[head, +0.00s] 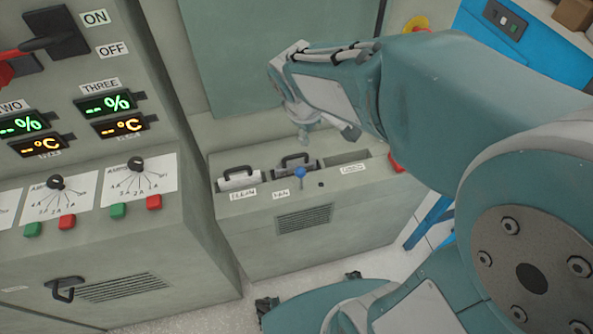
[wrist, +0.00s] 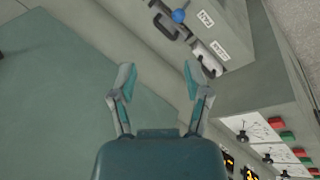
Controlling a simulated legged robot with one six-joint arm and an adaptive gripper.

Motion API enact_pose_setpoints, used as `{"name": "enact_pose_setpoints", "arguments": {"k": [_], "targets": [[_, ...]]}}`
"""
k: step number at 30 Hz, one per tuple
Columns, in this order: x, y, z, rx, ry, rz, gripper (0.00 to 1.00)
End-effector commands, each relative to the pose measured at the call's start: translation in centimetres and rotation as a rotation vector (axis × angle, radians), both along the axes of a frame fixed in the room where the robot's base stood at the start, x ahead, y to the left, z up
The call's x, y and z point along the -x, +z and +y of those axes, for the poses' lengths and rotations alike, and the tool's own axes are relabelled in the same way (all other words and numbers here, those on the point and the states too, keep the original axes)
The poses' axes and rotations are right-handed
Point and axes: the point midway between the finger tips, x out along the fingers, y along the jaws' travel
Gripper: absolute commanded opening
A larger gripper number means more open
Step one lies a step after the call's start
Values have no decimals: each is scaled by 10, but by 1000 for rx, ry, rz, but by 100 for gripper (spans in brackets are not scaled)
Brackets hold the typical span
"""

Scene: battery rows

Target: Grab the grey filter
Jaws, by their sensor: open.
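The grey filter (head: 306,168) sits in the middle slot of the low cabinet (head: 330,222), with its black handle upright. In the wrist view a dark handle (wrist: 165,25) shows at the top, beside a blue knob. My gripper (head: 303,134) hangs above the cabinet, behind and above the grey filter and apart from it. In the wrist view my gripper (wrist: 158,80) has its two fingers spread, with nothing between them. The filter's lower part is hidden in the slot.
A white filter (head: 238,180) with a black handle fills the left slot, labelled CLEAN. The right slot (head: 347,158) looks empty. A blue knob (head: 300,172) stands at the cabinet's front edge. A tall control panel (head: 150,240) rises close on the left.

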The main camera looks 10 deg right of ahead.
Motion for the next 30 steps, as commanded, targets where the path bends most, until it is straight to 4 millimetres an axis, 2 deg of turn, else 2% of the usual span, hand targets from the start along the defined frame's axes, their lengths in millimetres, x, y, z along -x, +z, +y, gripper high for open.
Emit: {"name": "enact_pose_setpoints", "arguments": {"k": [1, 6, 12, 15, 18, 23, 30], "targets": [[-14, -14, 5, 37, 64, 36, 62], [-55, -59, 14, 159, 290, 141, 62], [-93, -120, 20, 272, 550, 258, 62], [-104, -142, 24, 308, 643, 296, 62], [-109, -155, 25, 328, 696, 319, 62], [-113, -171, 24, 340, 717, 330, 62], [-119, -205, 11, 339, 714, 329, 62]]}}
